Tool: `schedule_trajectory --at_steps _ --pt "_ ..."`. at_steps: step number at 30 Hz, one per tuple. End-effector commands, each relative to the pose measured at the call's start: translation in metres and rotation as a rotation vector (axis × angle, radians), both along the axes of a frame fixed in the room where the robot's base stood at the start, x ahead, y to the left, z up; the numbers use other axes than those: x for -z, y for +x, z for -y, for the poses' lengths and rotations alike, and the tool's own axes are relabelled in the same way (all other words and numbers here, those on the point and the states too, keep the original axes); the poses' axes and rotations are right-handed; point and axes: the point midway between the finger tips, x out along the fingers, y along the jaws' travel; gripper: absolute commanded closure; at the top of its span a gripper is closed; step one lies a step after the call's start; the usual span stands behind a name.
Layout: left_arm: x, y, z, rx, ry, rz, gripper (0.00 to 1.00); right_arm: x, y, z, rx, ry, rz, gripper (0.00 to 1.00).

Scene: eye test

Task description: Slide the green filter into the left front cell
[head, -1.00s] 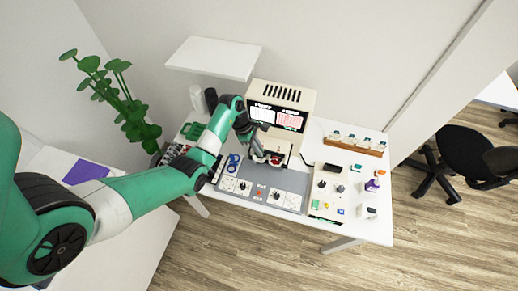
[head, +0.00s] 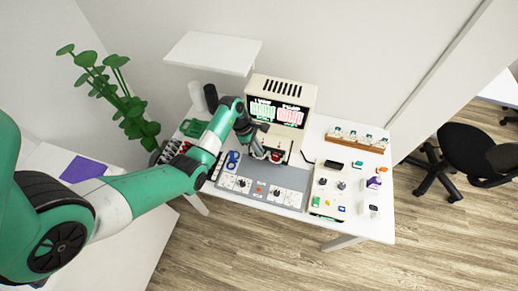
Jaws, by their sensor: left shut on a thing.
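My left gripper (head: 268,156) is at the front opening of the cream machine (head: 306,92), low and left of its middle. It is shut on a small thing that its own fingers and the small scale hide. I cannot make out the green filter or the left front cell there. A red thing (head: 276,155) shows in the opening, right beside the fingertips. The machine's screen (head: 277,112) has a green left half and a pink right half. My right gripper is not in view.
A grey panel with dials (head: 260,194) lies in front of the machine. At right stand a cream box with knobs (head: 331,196), bearing a small green patch (head: 316,202), and a wooden rack (head: 357,142). A white shelf (head: 213,52) hangs behind.

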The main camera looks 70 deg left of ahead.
Motion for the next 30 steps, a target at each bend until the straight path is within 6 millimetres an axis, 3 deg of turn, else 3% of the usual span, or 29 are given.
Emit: schedule_trajectory --at_steps 8,9,14,24,30 --pt "0.001 0.0 0.0 0.0 0.0 0.0 1.0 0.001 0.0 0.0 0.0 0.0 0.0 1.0" --pt "0.001 0.0 0.0 0.0 0.0 0.0 0.85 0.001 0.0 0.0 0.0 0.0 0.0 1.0" --pt "0.001 0.0 0.0 0.0 0.0 0.0 0.56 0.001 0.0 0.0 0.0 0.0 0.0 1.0" --pt "-0.002 -0.001 -0.001 0.0 0.001 0.001 0.56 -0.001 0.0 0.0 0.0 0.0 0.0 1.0" --pt "-0.035 -0.01 -0.009 -0.002 0.002 0.003 0.56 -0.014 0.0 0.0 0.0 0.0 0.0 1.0"
